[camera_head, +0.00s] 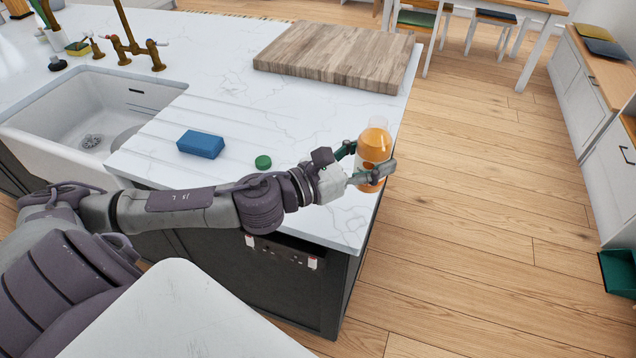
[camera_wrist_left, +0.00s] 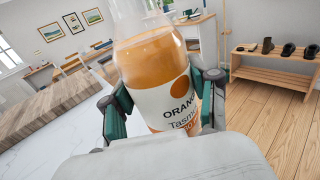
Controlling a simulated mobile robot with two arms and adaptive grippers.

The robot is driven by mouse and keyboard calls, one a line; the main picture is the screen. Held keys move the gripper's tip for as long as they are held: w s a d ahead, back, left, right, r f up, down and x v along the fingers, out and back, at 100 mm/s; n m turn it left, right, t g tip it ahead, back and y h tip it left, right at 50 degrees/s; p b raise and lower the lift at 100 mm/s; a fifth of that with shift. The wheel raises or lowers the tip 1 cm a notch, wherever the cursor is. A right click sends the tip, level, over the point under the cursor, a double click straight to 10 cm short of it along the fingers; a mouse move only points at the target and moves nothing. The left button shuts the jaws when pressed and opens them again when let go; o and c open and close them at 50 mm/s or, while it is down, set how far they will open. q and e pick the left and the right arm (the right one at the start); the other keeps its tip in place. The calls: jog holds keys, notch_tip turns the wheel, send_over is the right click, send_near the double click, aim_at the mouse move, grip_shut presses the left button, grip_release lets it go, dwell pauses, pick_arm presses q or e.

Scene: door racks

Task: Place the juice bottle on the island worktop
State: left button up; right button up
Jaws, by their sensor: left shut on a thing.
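The juice bottle (camera_head: 374,146) is clear with orange juice and a white label. It is at the right edge of the white island worktop (camera_head: 330,219) in the head view. My left gripper (camera_head: 368,164) is shut on it, with a finger on each side. In the left wrist view the bottle (camera_wrist_left: 155,70) stands between the green finger pads (camera_wrist_left: 160,108), slightly tilted in the picture. Its base is hidden there, and I cannot tell whether it touches the worktop. My right gripper is not in view.
A wooden board (camera_head: 338,56) lies at the back of the worktop. A blue sponge (camera_head: 200,144) and a green cap (camera_head: 263,162) lie left of the gripper. The sink (camera_head: 92,112) and brass tap (camera_head: 130,45) are at the left. Open wooden floor (camera_head: 470,200) is to the right.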

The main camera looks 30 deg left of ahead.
pick_arm(q)
jog(key=shift+w+a+r, duration=0.2)
jog(key=shift+w+a, duration=0.05)
jog(key=shift+a, duration=0.35)
jog(key=shift+w+a+r, duration=0.2)
jog(key=shift+w+a, duration=0.05)
jog(key=shift+a, duration=0.35)
jog(key=a+f, duration=0.3)
jog(key=w+a+f+b, duration=0.1)
jog(key=a+f, duration=0.3)
jog(key=w+a+f+b, duration=0.1)
jog(key=a+f, duration=0.2)
jog(key=a, duration=0.1)
jog(key=shift+w+a+f, duration=0.1)
jog(key=shift+w+f, duration=0.05)
jog(key=shift+f, duration=0.15)
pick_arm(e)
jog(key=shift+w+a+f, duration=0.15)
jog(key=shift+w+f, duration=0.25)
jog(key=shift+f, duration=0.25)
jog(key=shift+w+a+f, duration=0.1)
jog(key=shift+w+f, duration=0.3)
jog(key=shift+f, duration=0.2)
pick_arm(q)
jog(key=shift+f+b, duration=0.2)
jog(key=shift+b, duration=0.2)
jog(key=o, duration=1.5)
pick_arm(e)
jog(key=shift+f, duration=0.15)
